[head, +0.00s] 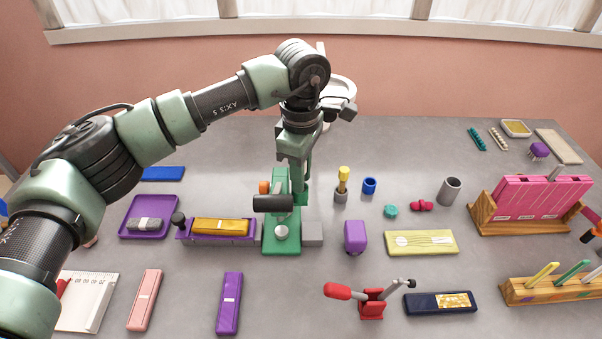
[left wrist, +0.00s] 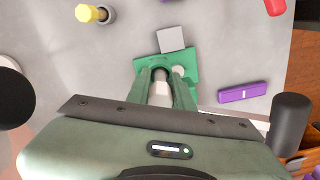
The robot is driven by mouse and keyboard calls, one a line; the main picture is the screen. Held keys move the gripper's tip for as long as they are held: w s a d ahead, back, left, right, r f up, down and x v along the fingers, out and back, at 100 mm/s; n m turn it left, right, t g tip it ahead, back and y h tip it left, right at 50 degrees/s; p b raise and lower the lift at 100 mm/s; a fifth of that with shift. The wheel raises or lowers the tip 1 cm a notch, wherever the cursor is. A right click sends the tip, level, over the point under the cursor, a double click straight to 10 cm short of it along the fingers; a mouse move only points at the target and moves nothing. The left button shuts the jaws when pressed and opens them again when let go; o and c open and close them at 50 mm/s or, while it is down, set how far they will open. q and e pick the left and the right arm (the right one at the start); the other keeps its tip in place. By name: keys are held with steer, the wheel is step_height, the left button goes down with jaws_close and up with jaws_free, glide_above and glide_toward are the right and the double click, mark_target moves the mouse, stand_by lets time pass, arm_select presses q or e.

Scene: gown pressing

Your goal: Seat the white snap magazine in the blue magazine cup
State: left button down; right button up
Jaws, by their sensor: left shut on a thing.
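My left gripper (head: 299,178) is over the green press (head: 282,243), in front of the column. It is shut on a pale cylindrical thing, which looks like the white snap magazine (left wrist: 160,88), between the fingers in the left wrist view. In the head view the gripper hides this thing. The blue magazine cup (head: 369,186) stands on the table to the right of the gripper, apart from it. I cannot make out the cup in the left wrist view. My right gripper is in neither view.
A grey holder with a yellow-topped tool (head: 342,182) stands between the press and the blue cup. A teal knob (head: 390,211), red piece (head: 421,205) and grey cup (head: 449,191) stand to the right. A purple block (head: 355,236) is nearer. Bare table lies behind the cup.

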arm_select(q)
steer(key=shift+r, duration=0.35)
steer(key=shift+r+p, duration=0.45)
steer(key=shift+r, duration=0.75)
steer(key=shift+r+p, duration=0.65)
steer(key=shift+r, duration=0.8)
